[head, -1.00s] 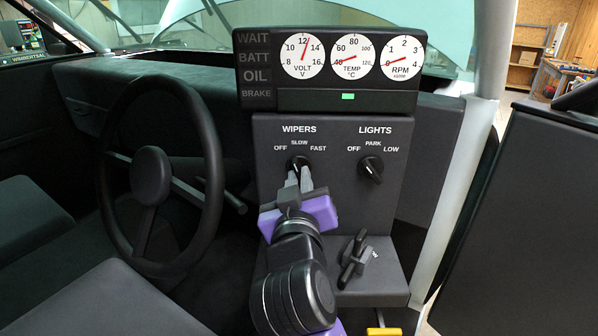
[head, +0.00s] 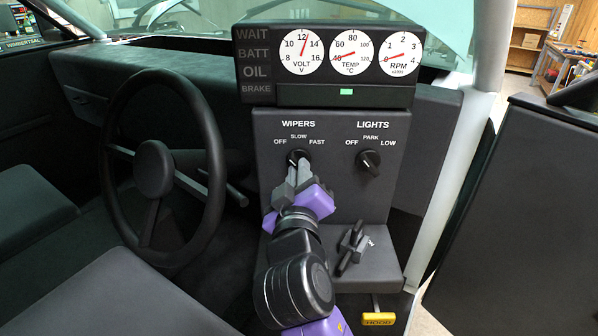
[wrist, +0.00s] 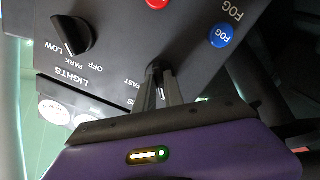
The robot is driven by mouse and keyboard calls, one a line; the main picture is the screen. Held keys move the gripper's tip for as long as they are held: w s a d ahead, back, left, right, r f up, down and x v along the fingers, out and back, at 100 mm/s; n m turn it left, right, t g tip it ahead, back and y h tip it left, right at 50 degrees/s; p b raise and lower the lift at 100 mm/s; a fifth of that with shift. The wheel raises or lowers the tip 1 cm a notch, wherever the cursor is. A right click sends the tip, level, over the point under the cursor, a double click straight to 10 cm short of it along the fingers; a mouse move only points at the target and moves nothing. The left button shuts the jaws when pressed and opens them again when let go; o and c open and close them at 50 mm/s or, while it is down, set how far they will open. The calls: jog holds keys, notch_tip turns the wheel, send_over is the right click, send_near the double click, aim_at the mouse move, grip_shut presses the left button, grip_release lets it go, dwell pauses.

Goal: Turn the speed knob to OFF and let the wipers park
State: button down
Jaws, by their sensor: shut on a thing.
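The black wipers speed knob (head: 299,157) is on the dark panel, below the WIPERS label and between OFF on the left and FAST on the right, with SLOW above. My gripper (head: 298,172) reaches up to it from below, its grey fingers shut on the knob. In the wrist view the fingers (wrist: 158,84) close around the knob (wrist: 157,69), which is mostly hidden between them. I cannot clearly tell which setting its pointer is at. I cannot clearly make out the wipers through the windshield.
The lights knob (head: 369,162) is just to the right. A black lever (head: 352,247) stands on the ledge below, with a yellow HOOD handle (head: 379,319) under it. The steering wheel (head: 206,130) is to the left. Gauges (head: 352,53) sit above; red (wrist: 158,3) and blue (wrist: 221,36) FOG buttons show.

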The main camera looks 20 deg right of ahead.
jog(key=c, duration=1.4)
grip_release()
jog(key=shift+c, duration=0.2)
jog(key=b+v, duration=0.1)
jog(key=v, duration=0.6)
jog(key=shift+s+a+b, duration=0.15)
jog(key=shift+s+b, duration=0.2)
jog(key=shift+b, duration=0.05)
